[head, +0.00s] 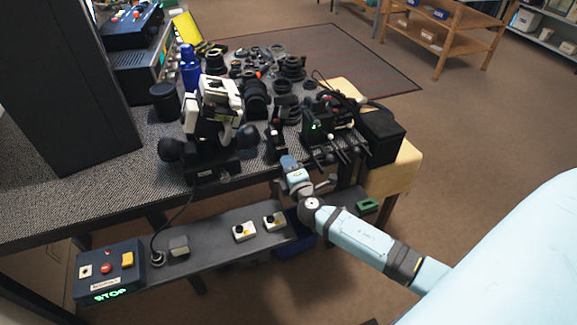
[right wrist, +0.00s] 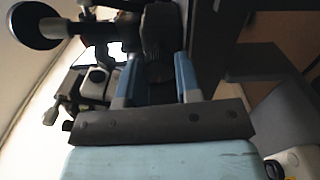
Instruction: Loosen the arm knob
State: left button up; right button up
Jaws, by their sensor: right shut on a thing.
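My right gripper (head: 288,163) is at the front edge of the workbench, below a small black upright stand (head: 276,138). In the right wrist view its two blue fingers (right wrist: 159,82) are closed on a dark, ribbed part, which I take to be the arm knob (right wrist: 160,62). In the head view the gripper hides this part. A white and black instrument (head: 215,105) with large round black knobs (head: 170,150) stands to the left. One round black knob also shows in the right wrist view (right wrist: 36,24). My left gripper is not in view.
Lens parts (head: 285,68) crowd the back of the bench. A black device with a green light (head: 316,127) stands close right of the gripper. A lower shelf (head: 205,262) holds switch boxes and a control box (head: 108,272) reading STOP.

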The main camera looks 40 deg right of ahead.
jog(key=shift+n, duration=0.9)
jog(key=o, duration=0.9)
jog(key=shift+s, duration=0.1)
jog(key=shift+b+v, duration=0.3)
jog(key=shift+v, duration=6.55)
jog(key=shift+a, duration=0.15)
